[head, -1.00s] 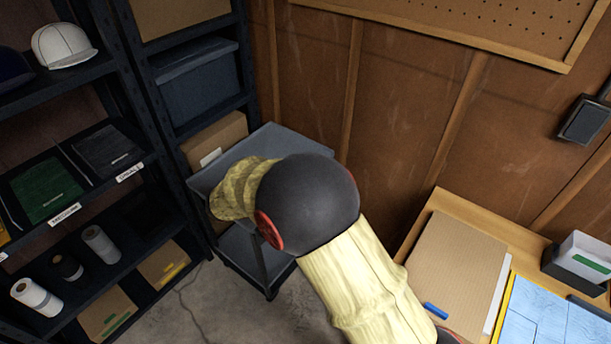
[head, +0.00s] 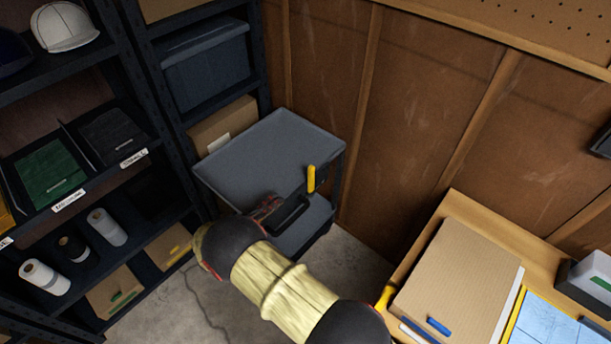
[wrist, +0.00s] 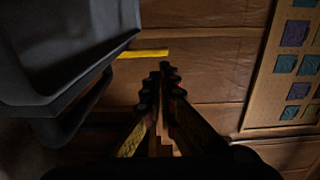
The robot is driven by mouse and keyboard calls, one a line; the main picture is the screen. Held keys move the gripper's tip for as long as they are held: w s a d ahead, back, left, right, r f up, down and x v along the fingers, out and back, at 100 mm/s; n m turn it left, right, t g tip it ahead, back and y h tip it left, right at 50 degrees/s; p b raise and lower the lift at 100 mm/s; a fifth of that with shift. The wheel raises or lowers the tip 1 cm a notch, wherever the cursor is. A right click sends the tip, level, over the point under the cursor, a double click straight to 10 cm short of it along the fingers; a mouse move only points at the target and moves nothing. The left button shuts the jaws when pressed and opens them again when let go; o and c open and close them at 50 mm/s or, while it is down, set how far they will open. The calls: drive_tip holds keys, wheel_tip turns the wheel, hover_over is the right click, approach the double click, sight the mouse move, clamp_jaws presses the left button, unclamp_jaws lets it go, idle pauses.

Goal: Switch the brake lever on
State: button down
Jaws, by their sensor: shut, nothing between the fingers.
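The brake lever (head: 311,178) is a short yellow handle at the right front side of a grey cart (head: 260,150). It stands upright in the head view. In the wrist view the yellow lever (wrist: 143,53) sticks out sideways from the cart's edge (wrist: 105,55). My gripper (wrist: 167,72) is shut and empty. In the head view my arm reaches toward the cart's front, and the fingers are hard to make out. The lever's base is mostly hidden.
Dark shelving with rolls and folders (head: 50,170) stands at the left. A wooden desk (head: 460,210) with a cardboard folder (head: 455,270) is at the right. A brown panelled wall (head: 420,100) is behind the cart. Bare floor (head: 355,262) lies between cart and desk.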

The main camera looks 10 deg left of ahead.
sight(309, 172)
drive_tip(key=b+x, duration=0.3)
drive_tip(key=x, duration=1.1)
drive_tip(key=shift+d+r, duration=0.1)
drive_tip(key=shift+r, duration=0.05)
